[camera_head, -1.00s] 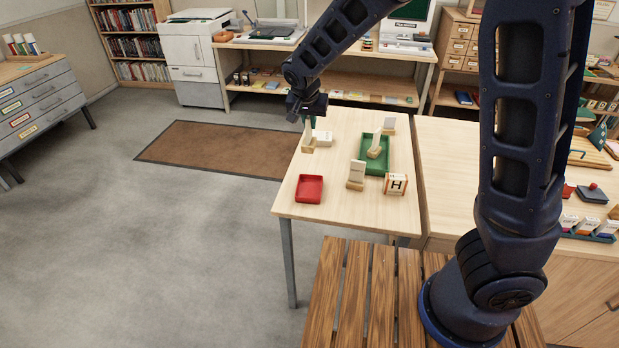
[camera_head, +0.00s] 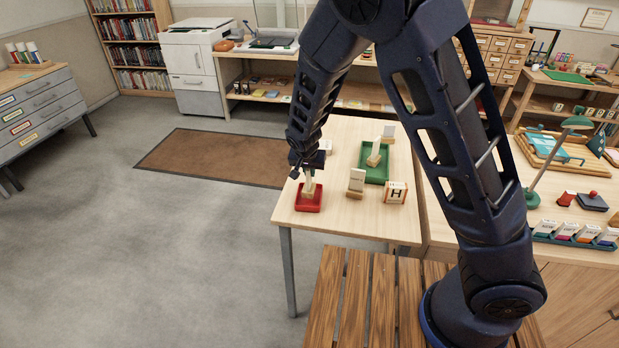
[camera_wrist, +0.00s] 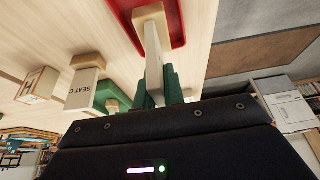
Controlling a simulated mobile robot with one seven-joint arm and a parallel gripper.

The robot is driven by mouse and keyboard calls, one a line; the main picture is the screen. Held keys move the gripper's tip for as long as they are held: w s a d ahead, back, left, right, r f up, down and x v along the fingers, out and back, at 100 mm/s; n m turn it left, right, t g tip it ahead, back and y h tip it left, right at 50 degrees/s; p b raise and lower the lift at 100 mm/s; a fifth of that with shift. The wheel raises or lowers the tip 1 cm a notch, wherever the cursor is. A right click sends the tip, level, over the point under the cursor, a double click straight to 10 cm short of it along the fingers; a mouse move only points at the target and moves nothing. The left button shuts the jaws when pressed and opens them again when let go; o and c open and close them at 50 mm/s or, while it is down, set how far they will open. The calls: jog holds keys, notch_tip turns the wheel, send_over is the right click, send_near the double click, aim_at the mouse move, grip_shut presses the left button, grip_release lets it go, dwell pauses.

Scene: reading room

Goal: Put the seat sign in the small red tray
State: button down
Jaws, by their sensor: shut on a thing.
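My gripper (camera_head: 308,171) is shut on a seat sign (camera_head: 309,183), a white upright plate on a wooden base. The wrist view shows the green fingers (camera_wrist: 173,84) around the plate (camera_wrist: 153,62), with the wooden base (camera_wrist: 148,13) at its far end. The sign is over or inside the small red tray (camera_head: 307,205), near the table's front left corner. The tray's red rim shows in the wrist view (camera_wrist: 178,25). I cannot tell whether the base touches the tray floor. The held plate's lettering is not readable.
Another sign, marked "SEAT C" (camera_wrist: 82,90), stands right of the red tray (camera_head: 356,181), beside a block marked H (camera_head: 396,192). A green tray (camera_head: 375,177) behind holds a sign (camera_head: 374,156). Another sign (camera_head: 388,134) stands at the back. A white block (camera_head: 326,147) is behind my gripper.

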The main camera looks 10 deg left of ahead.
jog(key=shift+f, duration=1.4)
jog(key=shift+f, duration=0.1)
jog(key=c, duration=1.5)
grip_release()
jog(key=v, duration=1.2)
